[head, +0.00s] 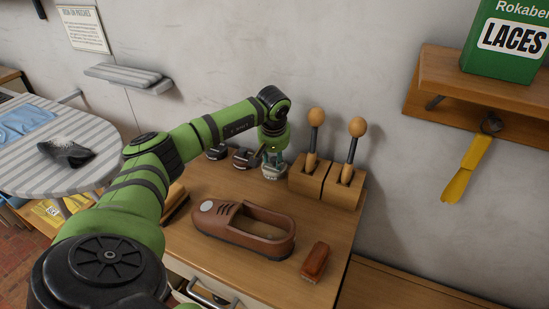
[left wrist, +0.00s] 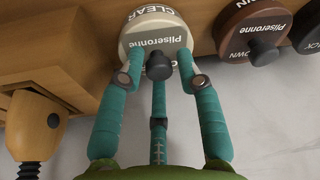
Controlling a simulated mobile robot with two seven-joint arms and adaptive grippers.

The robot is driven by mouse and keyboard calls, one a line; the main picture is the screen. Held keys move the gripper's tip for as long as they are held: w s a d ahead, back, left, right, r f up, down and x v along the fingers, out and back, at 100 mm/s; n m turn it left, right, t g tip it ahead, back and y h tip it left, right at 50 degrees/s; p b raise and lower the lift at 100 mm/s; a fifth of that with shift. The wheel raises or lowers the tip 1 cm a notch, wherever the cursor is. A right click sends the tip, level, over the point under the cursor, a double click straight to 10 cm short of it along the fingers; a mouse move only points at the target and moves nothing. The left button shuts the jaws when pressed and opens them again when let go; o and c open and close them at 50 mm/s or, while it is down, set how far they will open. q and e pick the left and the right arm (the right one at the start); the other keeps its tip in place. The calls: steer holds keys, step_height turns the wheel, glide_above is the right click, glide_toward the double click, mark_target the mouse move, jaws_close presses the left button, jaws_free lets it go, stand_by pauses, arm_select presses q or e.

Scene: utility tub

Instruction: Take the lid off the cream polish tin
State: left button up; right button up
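The cream polish tin (head: 273,175) stands on the wooden bench top, left of a wooden holder. In the left wrist view its pale round lid (left wrist: 145,27) reads "CLEAR" and "Pliseronne", with a dark knob (left wrist: 159,66) on top. My left gripper (left wrist: 160,65) reaches down over the tin, its teal fingers spread around the knob. Gaps show between the two front fingertips and the knob, so it looks open. The third finger's tip is partly hidden by the knob. The gripper also shows in the head view (head: 272,160). My right gripper is not in view.
A brown tin (left wrist: 240,25) and a darker tin stand beside the cream one. The wooden holder (head: 310,183) with two round-handled tools is close on the other side. A brown shoe (head: 243,230) and a brush (head: 315,262) lie nearer on the bench. A shelf (head: 425,80) is on the wall.

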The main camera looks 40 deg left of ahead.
arm_select(q)
steer(key=c, duration=0.6)
steer(key=shift+o, duration=0.2)
steer(key=shift+r, duration=0.1)
